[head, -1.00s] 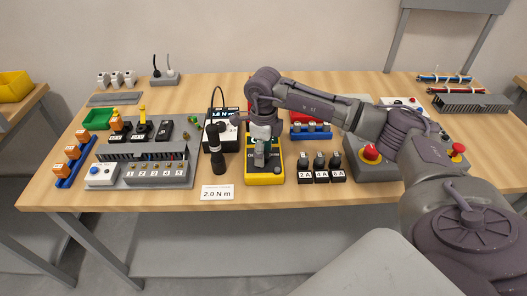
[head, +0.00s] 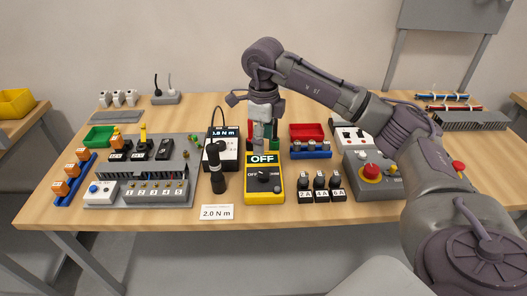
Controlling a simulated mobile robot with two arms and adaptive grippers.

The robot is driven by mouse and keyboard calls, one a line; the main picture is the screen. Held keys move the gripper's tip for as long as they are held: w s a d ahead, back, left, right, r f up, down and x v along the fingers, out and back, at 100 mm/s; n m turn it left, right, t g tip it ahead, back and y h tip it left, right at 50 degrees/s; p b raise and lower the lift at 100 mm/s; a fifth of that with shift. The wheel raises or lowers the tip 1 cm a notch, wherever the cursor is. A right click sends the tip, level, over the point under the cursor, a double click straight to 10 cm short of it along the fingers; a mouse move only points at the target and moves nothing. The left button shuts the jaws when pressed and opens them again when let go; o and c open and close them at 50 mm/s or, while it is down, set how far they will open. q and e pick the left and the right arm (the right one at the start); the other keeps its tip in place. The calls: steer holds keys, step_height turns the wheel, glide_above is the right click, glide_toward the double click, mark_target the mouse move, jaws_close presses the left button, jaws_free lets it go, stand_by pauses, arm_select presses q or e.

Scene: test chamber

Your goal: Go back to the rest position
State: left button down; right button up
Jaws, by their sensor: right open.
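My right gripper (head: 259,138) is above the back edge of a yellow multimeter (head: 265,190), fingers pointing down, with nothing seen between them. The multimeter lies on the wooden table (head: 330,218); its display reads OFF and its dial is in view. My right arm reaches in from the right side over the table. My left gripper is not in view.
Black fuse blocks (head: 321,187) and a grey box with a red button (head: 371,173) are to the right. The table's front strip is mostly clear.

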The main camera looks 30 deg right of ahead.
steer(key=shift+r, duration=0.3)
